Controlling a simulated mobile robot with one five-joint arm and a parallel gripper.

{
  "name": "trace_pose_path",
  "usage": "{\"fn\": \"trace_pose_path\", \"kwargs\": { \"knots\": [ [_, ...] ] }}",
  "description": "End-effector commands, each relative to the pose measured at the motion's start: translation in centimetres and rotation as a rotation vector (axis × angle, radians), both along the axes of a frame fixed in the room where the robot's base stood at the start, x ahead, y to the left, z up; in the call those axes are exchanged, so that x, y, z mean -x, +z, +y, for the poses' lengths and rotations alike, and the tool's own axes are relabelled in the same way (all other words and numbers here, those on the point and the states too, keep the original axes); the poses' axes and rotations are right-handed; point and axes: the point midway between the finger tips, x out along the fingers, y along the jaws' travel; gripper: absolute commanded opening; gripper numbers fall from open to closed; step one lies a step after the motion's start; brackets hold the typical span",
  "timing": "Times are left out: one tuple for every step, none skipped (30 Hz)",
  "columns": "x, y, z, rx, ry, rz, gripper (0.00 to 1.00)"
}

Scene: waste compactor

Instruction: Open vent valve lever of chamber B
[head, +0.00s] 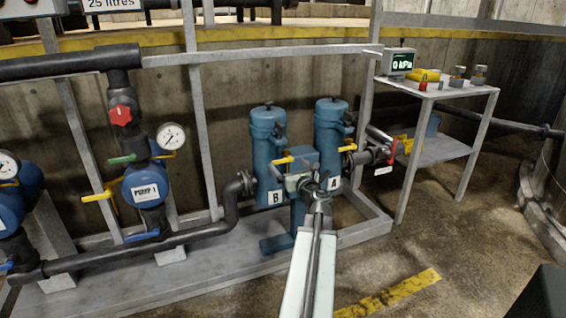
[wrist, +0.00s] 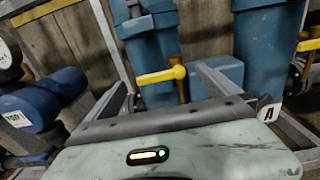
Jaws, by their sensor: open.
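Chamber B is a blue cylinder (head: 267,145) with a "B" label, left of chamber A (head: 330,125). A yellow lever (head: 285,160) lies roughly level in front of chamber B, beside a blue box (head: 302,157). My gripper (head: 306,183) is in front of the chambers, close to this lever. In the wrist view my gripper (wrist: 168,80) is open, with the lever between its finger lines. I cannot tell whether it touches.
Chamber A has its own yellow lever (head: 347,148) and a red-handled pipe fitting to the right. A shelf cart (head: 440,92) with a 0 kPa display (head: 399,62) stands at the right. Pump 1 (head: 146,188) and dark pipes are at the left.

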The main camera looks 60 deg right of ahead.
Motion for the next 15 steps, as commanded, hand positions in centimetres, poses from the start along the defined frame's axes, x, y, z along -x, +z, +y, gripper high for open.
{"fn": "trace_pose_path", "kwargs": {
  "knots": [
    [-0.9, 0.0, -0.9, 0.001, 0.002, 0.001, 1.0],
    [-1.4, 0.0, -1.2, 0.001, 0.001, 0.001, 1.0],
    [-2.0, 0.0, -1.7, 0.001, 0.001, 0.001, 1.0],
    [-2.6, 0.0, -2.0, 0.001, 0.002, 0.001, 1.0],
    [-3.0, 0.0, -2.4, 0.001, 0.002, 0.001, 1.0],
    [-3.5, 0.0, -2.8, 0.002, 0.002, 0.001, 1.0],
    [-3.8, 0.0, -3.0, 0.002, 0.002, 0.001, 1.0],
    [-4.1, 0.0, -3.2, 0.002, 0.001, 0.001, 1.0],
    [-4.3, 0.0, -3.3, 0.001, 0.0, 0.002, 1.0],
    [-4.4, 0.0, -3.4, 0.001, 0.0, 0.002, 1.0],
    [-4.5, 0.0, -3.4, 0.001, 0.0, 0.002, 1.0],
    [-4.5, 0.0, -3.4, 0.001, 0.0, 0.002, 1.0],
    [-4.5, 0.0, -3.3, 0.001, 0.0, 0.002, 1.0],
    [-4.4, 0.0, -3.3, 0.001, 0.0, 0.002, 1.0],
    [-4.4, 0.0, -3.3, 0.001, 0.0, 0.002, 1.0]
  ]
}}
